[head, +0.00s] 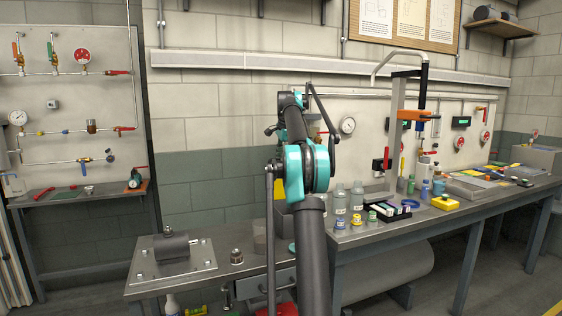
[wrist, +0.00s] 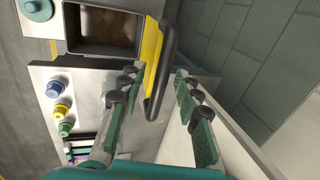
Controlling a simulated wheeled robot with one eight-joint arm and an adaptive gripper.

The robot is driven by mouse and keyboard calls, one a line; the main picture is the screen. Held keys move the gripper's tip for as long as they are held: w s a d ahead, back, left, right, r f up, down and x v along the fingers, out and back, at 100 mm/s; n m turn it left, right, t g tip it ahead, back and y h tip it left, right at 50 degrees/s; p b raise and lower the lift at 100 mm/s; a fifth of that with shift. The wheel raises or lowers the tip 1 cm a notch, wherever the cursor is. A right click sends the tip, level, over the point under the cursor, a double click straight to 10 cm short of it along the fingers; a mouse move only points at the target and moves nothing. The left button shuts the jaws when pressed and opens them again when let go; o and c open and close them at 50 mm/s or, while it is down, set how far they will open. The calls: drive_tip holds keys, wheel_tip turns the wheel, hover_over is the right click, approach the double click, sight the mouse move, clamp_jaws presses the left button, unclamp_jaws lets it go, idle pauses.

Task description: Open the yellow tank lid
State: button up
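The tank (wrist: 74,47) is a grey open-topped box with a brownish inside, at the top of the wrist view. Its yellow lid (wrist: 152,50) stands raised at the tank's right side, seen nearly edge-on, with a black bar handle (wrist: 168,50) on its outer face. My gripper (wrist: 156,72) is open, its two fingers spread with the handle in the gap between them; I see no grip on it. In the head view a strip of the yellow lid (head: 279,206) shows beside my arm, which hides most of the tank and my gripper.
Bottles (head: 340,203) and a black tray (head: 388,213) stand on the bench right of my arm. The wall is close behind the lid.

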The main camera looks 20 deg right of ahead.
drive_tip(key=v, duration=0.7)
idle(0.5)
